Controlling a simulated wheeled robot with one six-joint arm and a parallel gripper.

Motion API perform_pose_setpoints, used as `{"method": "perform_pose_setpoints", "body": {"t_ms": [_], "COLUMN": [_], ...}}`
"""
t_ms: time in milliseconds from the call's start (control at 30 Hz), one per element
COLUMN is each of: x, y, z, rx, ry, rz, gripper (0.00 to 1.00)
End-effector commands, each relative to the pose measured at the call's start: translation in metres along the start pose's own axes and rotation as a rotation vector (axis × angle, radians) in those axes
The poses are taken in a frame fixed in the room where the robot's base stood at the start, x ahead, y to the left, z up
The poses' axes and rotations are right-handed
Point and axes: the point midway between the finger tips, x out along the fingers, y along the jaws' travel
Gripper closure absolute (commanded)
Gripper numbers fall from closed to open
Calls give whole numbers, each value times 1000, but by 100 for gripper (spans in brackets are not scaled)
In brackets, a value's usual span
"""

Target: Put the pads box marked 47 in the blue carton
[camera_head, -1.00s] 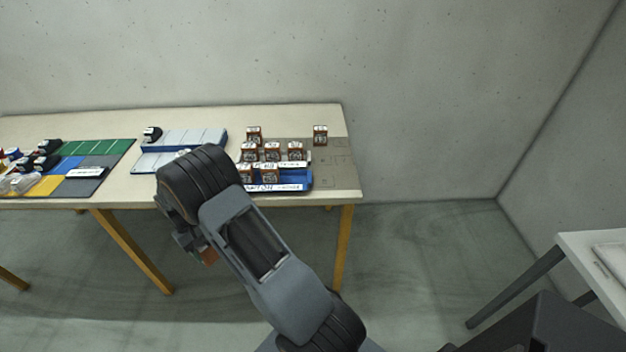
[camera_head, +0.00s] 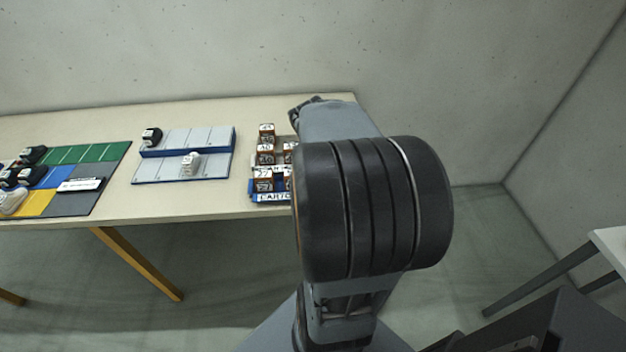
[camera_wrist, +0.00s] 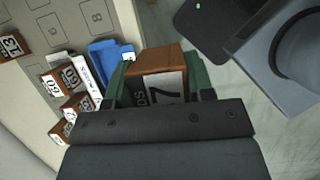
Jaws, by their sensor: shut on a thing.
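In the wrist view my gripper (camera_wrist: 160,78) has its green fingers shut on a brown box (camera_wrist: 157,64). The box has a white label showing a 7 and part of the word PADS; the rest of its label is hidden. The blue carton (camera_wrist: 104,52) shows just to the left of the held box, partly hidden by the gripper. The held box is hidden in the head view.
Several brown numbered boxes (camera_head: 266,158) stand at the carton area; one marked 13 (camera_wrist: 10,46) stands apart in the wrist view. A grey table (camera_head: 612,243) stands at right.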

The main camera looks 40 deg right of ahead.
Motion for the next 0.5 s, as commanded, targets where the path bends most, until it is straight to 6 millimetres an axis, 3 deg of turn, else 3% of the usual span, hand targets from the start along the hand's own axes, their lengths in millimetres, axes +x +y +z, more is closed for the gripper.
{"method": "perform_pose_setpoints", "body": {"t_ms": [167,500], "x": [6,37], "y": [10,88], "z": [4,-28], "rx": [-26,-28], "ry": [1,1], "rz": [6,4], "gripper": [76,76]}}
